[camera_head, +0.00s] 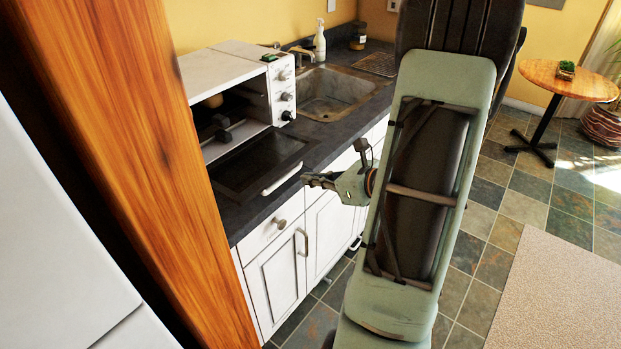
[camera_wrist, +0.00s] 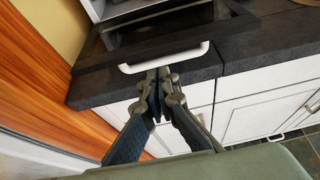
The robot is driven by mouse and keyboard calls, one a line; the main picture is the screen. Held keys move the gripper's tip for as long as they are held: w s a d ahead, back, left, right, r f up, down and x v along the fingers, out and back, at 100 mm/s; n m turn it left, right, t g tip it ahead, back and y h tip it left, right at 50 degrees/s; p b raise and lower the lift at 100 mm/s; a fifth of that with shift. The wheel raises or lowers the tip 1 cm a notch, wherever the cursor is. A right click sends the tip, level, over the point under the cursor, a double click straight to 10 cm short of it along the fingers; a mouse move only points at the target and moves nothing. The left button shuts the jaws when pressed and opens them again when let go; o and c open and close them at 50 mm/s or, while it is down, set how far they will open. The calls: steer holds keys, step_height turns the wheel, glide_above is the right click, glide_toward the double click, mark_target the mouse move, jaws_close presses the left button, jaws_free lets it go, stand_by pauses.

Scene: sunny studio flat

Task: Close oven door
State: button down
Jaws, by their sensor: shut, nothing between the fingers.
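The white toaster oven (camera_head: 228,66) stands on the dark counter at the left in the head view. Its door (camera_head: 258,163) is folded down open, lying low over the counter, with a white bar handle (camera_head: 281,179) along its front edge. The handle also shows in the wrist view (camera_wrist: 165,58), just ahead of the fingertips. My gripper (camera_head: 308,181) is shut and empty, close to the right of the handle in the head view. In the wrist view my gripper (camera_wrist: 157,76) points at the middle of the handle; whether it touches cannot be told.
A wooden panel (camera_head: 150,160) stands close at the left. White cabinets (camera_head: 275,270) with handles lie below the counter (camera_head: 340,138). A sink (camera_head: 335,92) and soap bottle (camera_head: 320,40) are behind. A round table (camera_head: 570,79) stands at the far right, with open tiled floor around it.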

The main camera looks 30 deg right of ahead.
steer(key=x, duration=0.7)
steer(key=shift+w, duration=0.1)
